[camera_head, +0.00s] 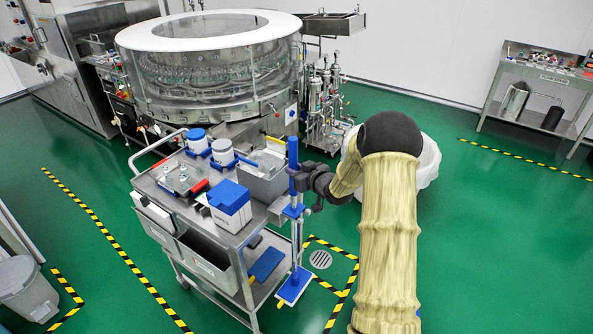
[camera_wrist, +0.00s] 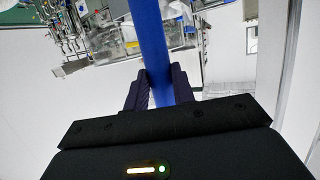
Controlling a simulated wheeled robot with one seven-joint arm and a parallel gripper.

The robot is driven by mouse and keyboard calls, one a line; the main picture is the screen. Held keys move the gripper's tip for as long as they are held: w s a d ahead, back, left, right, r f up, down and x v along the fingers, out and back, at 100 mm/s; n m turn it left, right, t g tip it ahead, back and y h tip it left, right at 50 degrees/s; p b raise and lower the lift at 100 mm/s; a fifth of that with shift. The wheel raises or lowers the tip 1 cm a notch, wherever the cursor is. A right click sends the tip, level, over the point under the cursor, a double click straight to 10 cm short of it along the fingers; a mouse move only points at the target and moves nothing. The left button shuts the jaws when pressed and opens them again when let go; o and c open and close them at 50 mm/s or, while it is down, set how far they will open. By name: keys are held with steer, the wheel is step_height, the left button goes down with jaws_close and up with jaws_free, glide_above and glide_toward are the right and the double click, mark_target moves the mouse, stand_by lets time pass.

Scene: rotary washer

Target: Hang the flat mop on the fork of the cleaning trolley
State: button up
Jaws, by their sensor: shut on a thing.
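The flat mop has a blue handle (camera_head: 292,153) that stands about upright at the trolley's right front side. Its flat blue head (camera_head: 295,286) is low, near the trolley's lower shelf; I cannot tell whether it touches anything. My gripper (camera_head: 298,182) is shut on the upper handle. In the wrist view the blue handle (camera_wrist: 150,35) passes between the two dark fingers (camera_wrist: 160,90). The steel cleaning trolley (camera_head: 236,238) is left of the mop. A small blue piece (camera_head: 293,211) shows at the handle below my gripper; I cannot tell whether it is the fork.
The trolley top carries blue-lidded jars (camera_head: 222,150), a blue-and-white box (camera_head: 230,203) and a steel bin (camera_head: 265,180). A rotary washer (camera_head: 210,75) stands behind. A white-lined bin (camera_head: 428,165) is behind my arm. Green floor is clear at right.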

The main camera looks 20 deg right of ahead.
steer(key=shift+r, duration=0.15)
steer(key=o, duration=1.1)
steer(key=shift+c, duration=0.2)
steer(key=shift+f, duration=0.2)
steer(key=shift+s, duration=0.15)
steer(key=b+v, duration=0.4)
steer(key=v, duration=1.3)
steer(key=shift+a+r, duration=0.1)
